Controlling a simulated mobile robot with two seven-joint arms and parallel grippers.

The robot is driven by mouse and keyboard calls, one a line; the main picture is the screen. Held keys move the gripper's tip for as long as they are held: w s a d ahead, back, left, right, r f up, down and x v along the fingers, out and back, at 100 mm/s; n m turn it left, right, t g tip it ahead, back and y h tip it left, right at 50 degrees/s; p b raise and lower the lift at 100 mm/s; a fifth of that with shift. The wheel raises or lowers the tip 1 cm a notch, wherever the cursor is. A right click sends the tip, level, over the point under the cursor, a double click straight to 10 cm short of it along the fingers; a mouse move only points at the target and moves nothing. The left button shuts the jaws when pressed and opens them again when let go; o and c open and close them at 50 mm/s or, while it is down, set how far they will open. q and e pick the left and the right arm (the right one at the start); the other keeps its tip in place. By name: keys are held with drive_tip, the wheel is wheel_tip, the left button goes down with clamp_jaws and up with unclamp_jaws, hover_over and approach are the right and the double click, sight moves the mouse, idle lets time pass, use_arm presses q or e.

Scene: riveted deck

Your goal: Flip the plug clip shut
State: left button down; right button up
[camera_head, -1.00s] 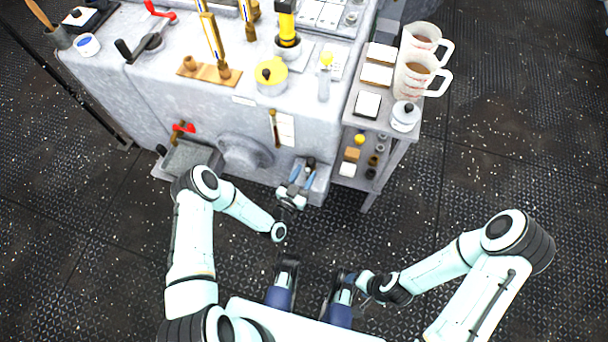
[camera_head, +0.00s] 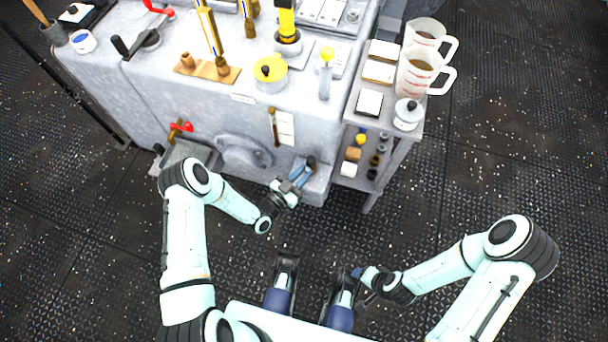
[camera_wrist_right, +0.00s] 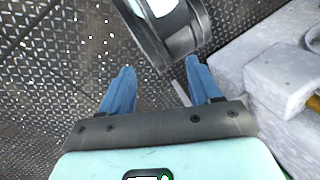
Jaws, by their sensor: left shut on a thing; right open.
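The plug clip appears as a small dark piece (camera_head: 311,160) low on the front right of the grey machine, just above a pale block. My left gripper (camera_head: 305,170), with blue fingers, is at this piece and shut on it. The fingers and the small size hide the clip's shape, and I cannot tell how far it is turned. My right gripper (camera_wrist_right: 159,68) is open and empty in the right wrist view, well away from the clip, low over the floor.
The grey machine (camera_head: 220,115) fills the upper left. A round boss (camera_head: 243,153) and a tray (camera_head: 187,153) are on its front. A shelf cart (camera_head: 378,129) with jugs (camera_head: 416,74) stands right of it. Floor on the right is free.

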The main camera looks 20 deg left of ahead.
use_arm(q)
drive_tip(key=m+g+h+b, duration=0.2)
drive_tip(key=m+h+b, duration=0.1)
drive_tip(key=h, duration=0.1)
drive_tip(key=shift+w+a+f+g, duration=0.2)
drive_tip(key=shift+a+g, duration=0.1)
drive_tip(key=shift+g, duration=0.1)
drive_tip(key=shift+m+h+b, duration=0.4)
drive_tip(key=shift+b, duration=0.05)
drive_tip(key=shift+r+m+g+h+b, duration=0.1)
drive_tip(key=shift+m+g+h+b, duration=0.25)
drive_tip(key=shift+g, duration=0.35)
use_arm(e)
drive_tip(key=w+d+f+t+h, duration=0.1)
drive_tip(key=w+d+f, duration=0.2)
drive_tip(key=f, duration=0.3)
drive_tip(key=shift+w+d+f+m, duration=0.2)
drive_tip(key=shift+w+d+m, duration=0.05)
drive_tip(key=shift+w+m, duration=0.1)
use_arm(q)
drive_tip(key=c, duration=1)
unclamp_jaws()
drive_tip(key=p+v, duration=0.2)
drive_tip(key=v, duration=1.1)
drive_tip(key=shift+s+a, duration=0.1)
drive_tip(key=shift+s, duration=0.05)
use_arm(e)
drive_tip(key=r, duration=0.2)
drive_tip(key=w+a+r, duration=0.1)
drive_tip(key=shift+t, duration=0.3)
